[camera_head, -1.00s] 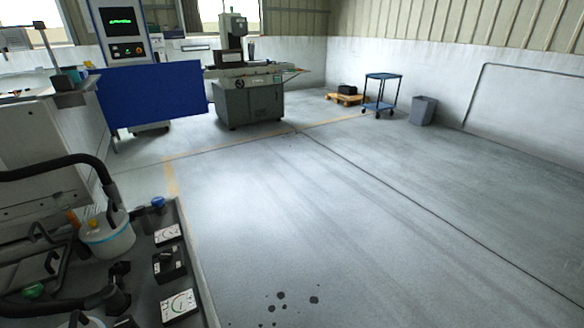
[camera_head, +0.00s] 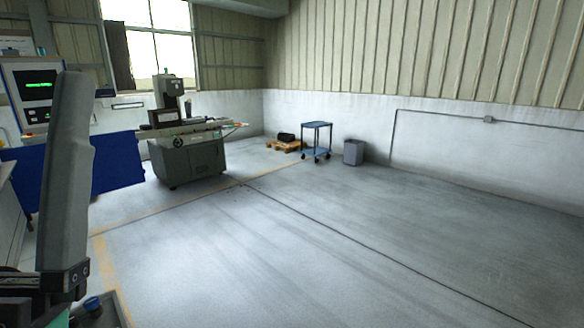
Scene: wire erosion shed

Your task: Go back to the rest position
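Neither of my grippers shows in the head view. A grey upright link, which appears to be part of my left arm, stands at the far left with a dark joint at its foot. Its gripper end is not visible. The arm link hides part of the blue machine panel (camera_head: 118,163) and the bench area behind it.
A control cabinet with a green display (camera_head: 38,87) stands at the left. A grey-green machine (camera_head: 188,158) stands behind. The floor (camera_head: 300,250) is open at centre and right.

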